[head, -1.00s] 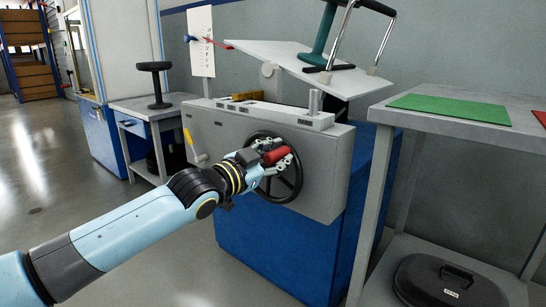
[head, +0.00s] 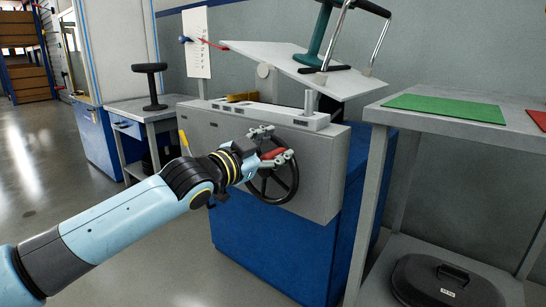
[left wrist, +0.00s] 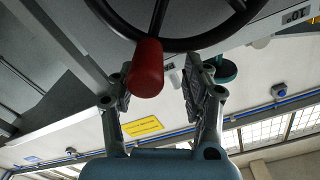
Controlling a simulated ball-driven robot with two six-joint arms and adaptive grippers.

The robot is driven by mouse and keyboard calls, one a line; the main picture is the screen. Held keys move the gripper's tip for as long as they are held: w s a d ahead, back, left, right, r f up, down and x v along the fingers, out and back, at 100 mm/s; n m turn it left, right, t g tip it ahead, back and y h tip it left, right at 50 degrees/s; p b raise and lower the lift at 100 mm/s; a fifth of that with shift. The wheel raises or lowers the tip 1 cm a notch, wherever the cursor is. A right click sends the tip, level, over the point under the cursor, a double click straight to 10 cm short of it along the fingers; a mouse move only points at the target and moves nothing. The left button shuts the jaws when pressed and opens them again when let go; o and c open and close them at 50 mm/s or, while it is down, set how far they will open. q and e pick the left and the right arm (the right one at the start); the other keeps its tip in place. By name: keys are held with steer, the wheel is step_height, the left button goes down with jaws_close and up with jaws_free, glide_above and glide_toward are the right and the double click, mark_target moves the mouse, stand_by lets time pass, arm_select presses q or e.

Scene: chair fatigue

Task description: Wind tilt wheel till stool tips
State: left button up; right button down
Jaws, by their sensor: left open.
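The black tilt wheel (head: 287,190) is on the front of a grey machine housing (head: 318,165). Its red handle (head: 272,154) sits at the wheel's upper part. My left gripper (head: 276,143) is open, with its fingers spread at the handle. In the left wrist view the red handle (left wrist: 146,68) shows between the two open fingers (left wrist: 165,90), closer to the left one; I cannot tell if they touch. The stool (head: 318,42), green with chrome legs, stands leaning on a white tilted platform (head: 275,54), whose right end is lower. The stool's top is cut off. My right gripper is out of view.
A grey table (head: 390,112) with a green mat (head: 447,108) stands at right, a black lidded item (head: 447,284) on its lower shelf. A black stool-like stand (head: 152,85) is on a bench at left. Open floor lies at lower left.

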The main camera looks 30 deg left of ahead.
arm_select(q)
step_height(320, 180, up, 8)
steer(key=shift+f, duration=0.2)
stand_by(0.5)
